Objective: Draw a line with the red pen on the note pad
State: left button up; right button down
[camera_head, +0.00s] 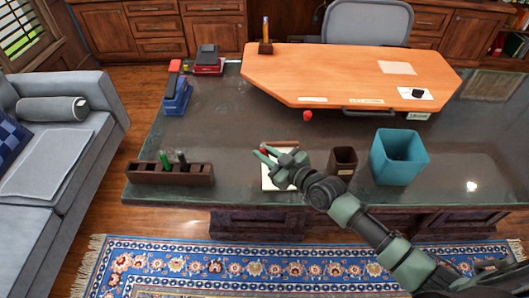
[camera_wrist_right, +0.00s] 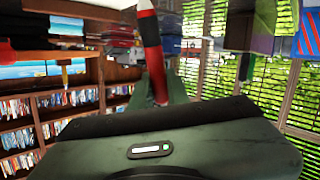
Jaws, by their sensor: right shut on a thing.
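The note pad (camera_head: 268,183) lies pale and flat near the front edge of the dark desk, partly hidden under my right arm. My right gripper (camera_head: 263,153) is over the far part of the pad, shut on the red pen (camera_head: 264,150). The red pen also shows in the right wrist view (camera_wrist_right: 153,62), standing between the fingers with a white part toward the top. Whether the pen's tip touches the paper cannot be told. No drawn line can be made out. My left gripper is not in view.
A brown holder (camera_head: 150,175) with green and dark markers stands at the desk's front left. A brown cup (camera_head: 343,162) and a teal bin (camera_head: 398,160) stand right of the pad. A small red object (camera_head: 308,115) is near the orange desktop (camera_head: 340,70). The desk's middle left is clear.

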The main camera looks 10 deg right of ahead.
jog(key=shift+f+b, duration=0.35)
jog(key=shift+f, duration=0.1)
dwell(0.4)
jog(key=shift+d, duration=0.2)
jog(key=shift+s+d+b, duration=0.15)
jog(key=shift+d+b, duration=0.15)
jog(key=shift+d, duration=0.25)
jog(key=shift+d, duration=0.1)
jog(key=shift+s+d+b, duration=0.2)
jog(key=shift+d+b, duration=0.1)
jog(key=shift+d, duration=0.25)
jog(key=shift+d+f, duration=0.1)
jog(key=shift+d, duration=0.05)
jog(key=shift+d, duration=0.2)
jog(key=shift+s+d, duration=0.15)
jog(key=shift+d, duration=0.2)
jog(key=shift+d+b, duration=0.1)
jog(key=shift+b, duration=0.2)
